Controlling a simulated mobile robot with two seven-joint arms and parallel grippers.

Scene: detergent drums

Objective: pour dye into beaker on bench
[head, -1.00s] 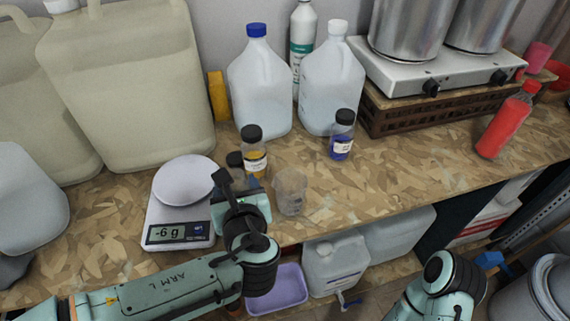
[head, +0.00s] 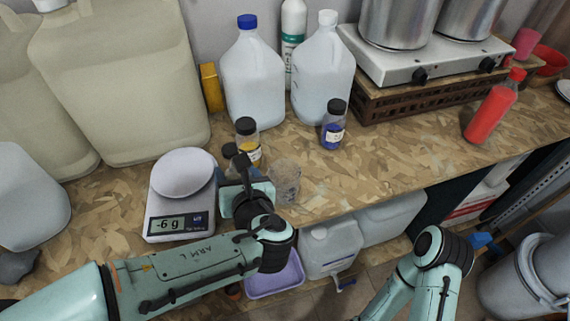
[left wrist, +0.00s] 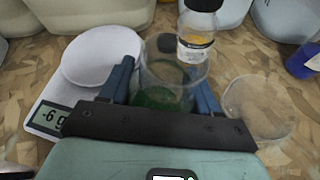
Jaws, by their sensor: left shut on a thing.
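My left gripper (head: 240,174) is at the bench edge, between the scale and the beaker. In the left wrist view, its blue fingers (left wrist: 163,70) are shut on a clear container with green dye (left wrist: 160,97) at the bottom. In the head view the gripper mostly hides this container. The clear, empty-looking beaker (head: 285,182) stands on the bench just right of the gripper; it also shows in the left wrist view (left wrist: 258,108). A yellow dye bottle (head: 248,143) with a black cap stands behind the gripper. A blue dye bottle (head: 333,127) stands farther right. My right gripper is out of view.
A scale (head: 181,195) reading -6 g stands left of the gripper. Two large jugs (head: 252,80) stand behind, and a hot plate (head: 430,65) with pots is at back right. A red bottle (head: 494,108) stands at right. Bench (head: 400,165) right of the beaker is clear.

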